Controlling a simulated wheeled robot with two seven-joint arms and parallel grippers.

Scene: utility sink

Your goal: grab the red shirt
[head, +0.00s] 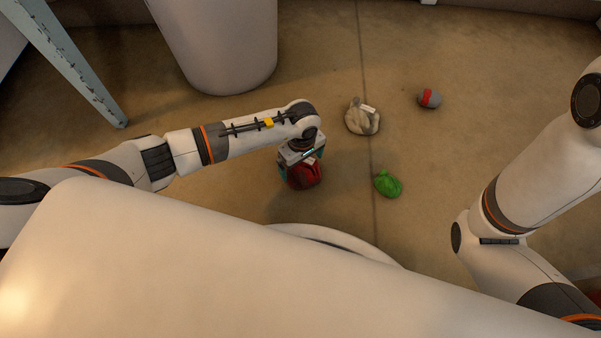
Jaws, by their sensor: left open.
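The red shirt (304,178) is a crumpled dark red bundle on the brown floor, near the middle of the head view. My left gripper (299,166) points down right over it, with its open fingers at the shirt's sides. The gripper body hides the upper part of the shirt, and I cannot tell whether the fingers touch it. My right arm comes in from the right, but its gripper is outside the view.
A green cloth bundle (387,184), a beige bundle (363,117) and a grey bundle with a red band (429,98) lie to the right. A large pale bin (222,45) stands behind. A light blue metal leg (75,65) is at upper left.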

